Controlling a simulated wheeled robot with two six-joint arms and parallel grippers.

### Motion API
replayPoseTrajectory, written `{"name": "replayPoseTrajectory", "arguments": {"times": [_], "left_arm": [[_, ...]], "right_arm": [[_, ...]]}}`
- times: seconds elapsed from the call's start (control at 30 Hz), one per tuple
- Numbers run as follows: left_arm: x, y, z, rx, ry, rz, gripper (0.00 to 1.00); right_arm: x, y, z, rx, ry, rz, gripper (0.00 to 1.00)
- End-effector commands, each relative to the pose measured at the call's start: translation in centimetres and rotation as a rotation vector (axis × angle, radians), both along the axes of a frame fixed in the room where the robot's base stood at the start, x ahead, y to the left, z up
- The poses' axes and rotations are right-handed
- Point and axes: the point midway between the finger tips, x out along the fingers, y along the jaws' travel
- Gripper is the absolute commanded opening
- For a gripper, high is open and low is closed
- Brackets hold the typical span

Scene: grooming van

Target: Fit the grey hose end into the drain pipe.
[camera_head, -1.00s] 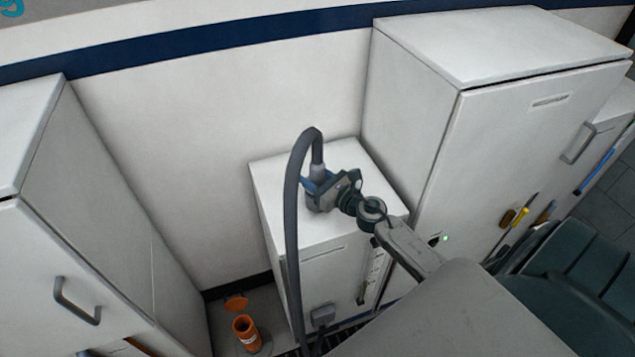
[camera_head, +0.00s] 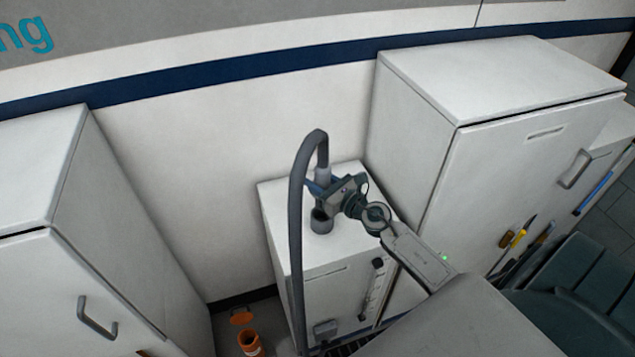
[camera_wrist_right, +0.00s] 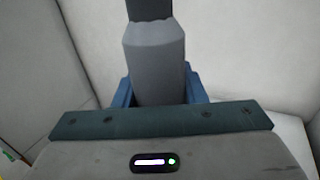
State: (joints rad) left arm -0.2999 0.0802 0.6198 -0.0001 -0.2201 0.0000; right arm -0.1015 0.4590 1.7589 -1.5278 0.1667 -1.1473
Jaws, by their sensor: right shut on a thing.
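My right gripper (camera_head: 322,187) is shut on the grey hose end (camera_head: 322,176). The hose end also shows in the right wrist view (camera_wrist_right: 154,62), upright between blue finger pads. The dark grey hose (camera_head: 298,220) arches up from it and hangs down in front of the low cabinet. The gripper is above a grey cup (camera_head: 321,224) with a dark opening on the cabinet top. The hose end's lower tip is hidden by the gripper. The orange drain pipe (camera_head: 249,343) stands on the floor at lower left, open at the top and well apart from the gripper. My left gripper is not in view.
An orange cap (camera_head: 241,317) lies behind the pipe. The low white cabinet (camera_head: 372,216) stands between a tall cabinet (camera_head: 440,130) on the right and another cabinet (camera_head: 110,220) on the left. The floor gap around the pipe is narrow.

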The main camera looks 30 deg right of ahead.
Motion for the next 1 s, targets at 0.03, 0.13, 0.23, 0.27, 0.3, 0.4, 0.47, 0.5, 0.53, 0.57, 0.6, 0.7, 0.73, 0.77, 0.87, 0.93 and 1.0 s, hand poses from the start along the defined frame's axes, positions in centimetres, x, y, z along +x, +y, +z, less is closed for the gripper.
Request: {"name": "replayPoseTrajectory", "arguments": {"times": [0.03,0.13,0.23,0.27,0.3,0.4,0.47,0.5,0.53,0.57,0.6,0.7,0.73,0.77,0.87,0.93,1.0], "left_arm": [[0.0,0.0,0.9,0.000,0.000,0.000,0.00],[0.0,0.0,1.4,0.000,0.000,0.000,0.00],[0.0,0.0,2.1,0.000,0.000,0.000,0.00],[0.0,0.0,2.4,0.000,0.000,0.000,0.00],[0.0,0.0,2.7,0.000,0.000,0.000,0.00],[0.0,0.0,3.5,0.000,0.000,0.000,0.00],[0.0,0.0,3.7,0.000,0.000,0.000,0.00],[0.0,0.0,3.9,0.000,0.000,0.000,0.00],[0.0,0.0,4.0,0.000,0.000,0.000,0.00],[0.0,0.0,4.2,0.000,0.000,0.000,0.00],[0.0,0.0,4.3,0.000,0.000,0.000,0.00],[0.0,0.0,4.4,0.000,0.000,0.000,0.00],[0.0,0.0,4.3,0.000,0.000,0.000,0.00],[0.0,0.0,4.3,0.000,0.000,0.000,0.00],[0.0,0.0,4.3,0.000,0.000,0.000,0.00],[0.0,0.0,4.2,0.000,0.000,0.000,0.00],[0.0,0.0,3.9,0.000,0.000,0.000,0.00]], "right_arm": [[0.0,0.0,1.1,-0.003,-0.002,0.000,0.06],[0.0,0.0,1.8,-0.002,-0.001,0.000,0.06],[0.0,0.0,2.6,-0.001,-0.002,0.000,0.06],[0.0,0.0,2.8,-0.001,-0.002,0.000,0.06],[0.0,0.0,3.1,-0.001,-0.002,0.000,0.06],[0.0,0.0,4.0,-0.001,-0.002,0.000,0.06],[0.0,0.0,4.3,-0.001,-0.002,0.000,0.06],[0.0,0.0,4.6,-0.002,-0.003,0.000,0.06],[0.0,0.0,4.9,-0.002,-0.003,0.000,0.06],[0.0,0.0,5.1,-0.002,-0.004,0.000,0.06],[0.0,0.0,5.3,-0.002,-0.003,0.000,0.06],[0.0,0.0,5.5,-0.001,-0.002,0.000,0.06],[0.0,0.0,5.5,-0.001,-0.002,0.000,0.06],[0.0,0.0,5.4,-0.001,-0.002,0.000,0.06],[0.0,0.0,5.4,-0.001,-0.002,0.000,0.06],[0.0,0.0,5.4,-0.001,-0.002,0.000,0.06],[-0.1,0.3,5.1,0.001,-0.003,0.006,0.06]]}}
